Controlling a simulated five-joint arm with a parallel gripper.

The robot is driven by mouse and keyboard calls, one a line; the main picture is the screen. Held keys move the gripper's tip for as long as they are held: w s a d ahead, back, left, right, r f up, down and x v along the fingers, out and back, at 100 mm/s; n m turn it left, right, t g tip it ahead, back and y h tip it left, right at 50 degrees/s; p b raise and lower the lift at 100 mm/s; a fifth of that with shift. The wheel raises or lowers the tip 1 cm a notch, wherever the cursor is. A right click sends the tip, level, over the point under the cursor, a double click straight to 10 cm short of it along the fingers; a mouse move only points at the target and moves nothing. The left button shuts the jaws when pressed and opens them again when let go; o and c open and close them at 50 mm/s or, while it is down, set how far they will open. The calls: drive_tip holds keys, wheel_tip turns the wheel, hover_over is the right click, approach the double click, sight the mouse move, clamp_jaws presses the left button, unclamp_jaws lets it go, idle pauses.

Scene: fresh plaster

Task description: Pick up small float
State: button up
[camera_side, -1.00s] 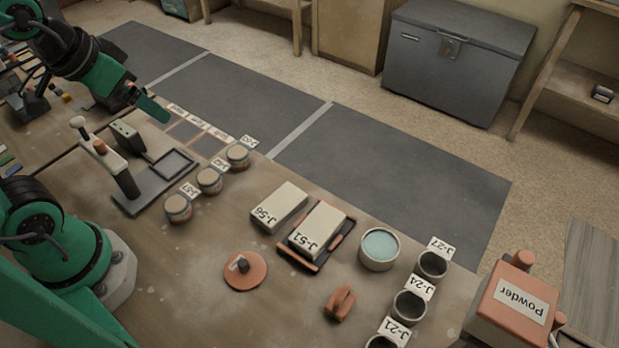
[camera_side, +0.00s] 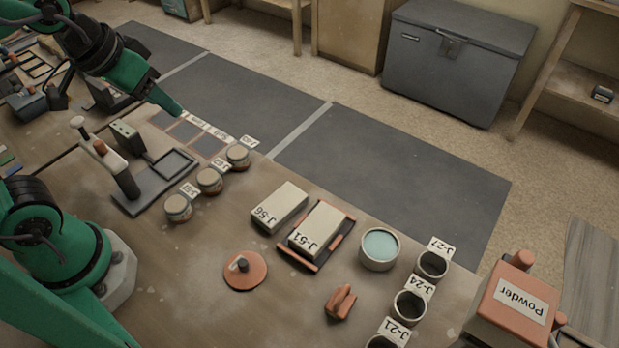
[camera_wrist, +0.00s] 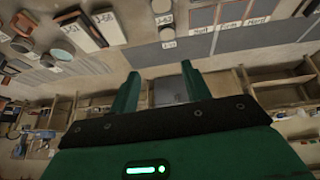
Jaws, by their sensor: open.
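A small terracotta-coloured block with a raised grip (camera_side: 341,303) lies on the bench at the front, right of a round terracotta disc with a dark knob (camera_side: 245,271). The block looks like the small float; I cannot tell for sure. My gripper (camera_side: 172,106) is high at the upper left in the side view, far from both and near the back edge of the bench. In the wrist view its two green fingers (camera_wrist: 160,73) stand apart with nothing between them. I cannot make out the block clearly in the wrist view.
Boxes J-56 (camera_side: 279,208) and J-51 (camera_side: 318,229), a teal-filled pot (camera_side: 379,249), dark cups (camera_side: 409,306) and a Powder box (camera_side: 513,303) surround the block. Lidded jars (camera_side: 209,180) and a dark stand (camera_side: 128,178) are nearer my gripper. Bare bench lies left of the disc.

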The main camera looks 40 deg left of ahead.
drive_tip(key=w+d+f+g+h, duration=0.15)
drive_tip(key=w+d, duration=0.25)
drive_tip(key=d, duration=0.4)
drive_tip(key=g, duration=0.3)
hover_over(340, 296)
drive_tip(key=a, duration=0.2)
wheel_tip(340, 296, down, 15)
drive_tip(key=shift+w+d+f+n+t, duration=0.1)
drive_tip(key=shift+d+f+n+t, duration=0.05)
drive_tip(key=shift+f, duration=0.4)
drive_tip(key=shift+d+f+n+t, duration=0.1)
drive_tip(key=shift+f+n, duration=0.05)
drive_tip(key=shift+f, duration=0.4)
drive_tip(key=shift+f, duration=0.1)
drive_tip(key=shift+x, duration=2.55)
drive_tip(key=shift+d, duration=0.15)
